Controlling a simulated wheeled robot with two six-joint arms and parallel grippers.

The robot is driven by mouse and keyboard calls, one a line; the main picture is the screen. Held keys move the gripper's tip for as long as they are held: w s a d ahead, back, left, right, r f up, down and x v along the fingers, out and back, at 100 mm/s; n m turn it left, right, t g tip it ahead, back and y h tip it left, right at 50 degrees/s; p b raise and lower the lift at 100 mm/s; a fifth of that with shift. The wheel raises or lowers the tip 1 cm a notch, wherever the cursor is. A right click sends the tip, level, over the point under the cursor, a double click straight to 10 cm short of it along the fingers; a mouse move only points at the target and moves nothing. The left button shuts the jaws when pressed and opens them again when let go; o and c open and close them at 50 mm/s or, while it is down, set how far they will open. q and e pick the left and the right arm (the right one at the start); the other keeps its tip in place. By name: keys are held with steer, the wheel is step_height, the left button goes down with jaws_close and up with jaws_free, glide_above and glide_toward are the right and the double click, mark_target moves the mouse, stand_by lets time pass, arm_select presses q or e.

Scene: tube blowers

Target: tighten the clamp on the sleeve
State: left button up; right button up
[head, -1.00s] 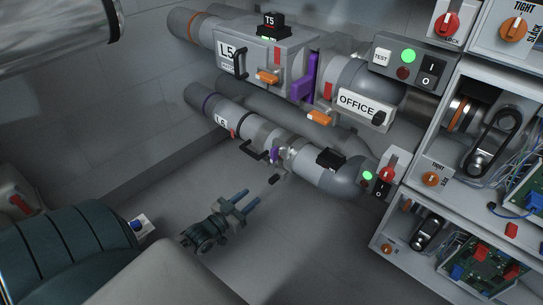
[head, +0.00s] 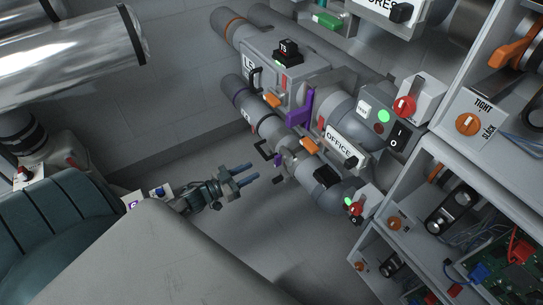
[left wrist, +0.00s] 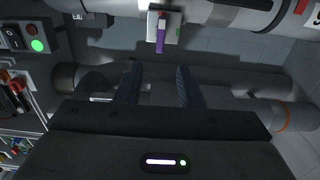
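The lower pipe (head: 240,93) runs diagonally beside a larger upper duct, with a grey sleeve section near its middle. On it sits a small metal clamp fitting (head: 287,158) with a dark-tipped lever (head: 278,180) and a small purple part. My left gripper (head: 250,174) is open and empty, its two blue-grey fingers pointing at the clamp area but apart from it. In the left wrist view, my open fingers (left wrist: 160,88) stand below a pale bracket with a purple tab (left wrist: 161,38) on a pipe. I cannot tell whether the clamp is tight. My right gripper is not in view.
The upper duct carries a larger purple lever (head: 299,108), orange handles and an OFFICE label (head: 339,142). A black handle (head: 262,153) juts from the lower pipe near my gripper. Shelves with TIGHT/SLACK knobs (head: 467,124) stand at right. The floor below is clear.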

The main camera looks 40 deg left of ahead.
mark_target(275, 160)
arm_select(q)
steer(key=b+x, duration=0.1)
steer(key=x, duration=0.9)
steer(key=shift+s, duration=0.1)
jaws_close()
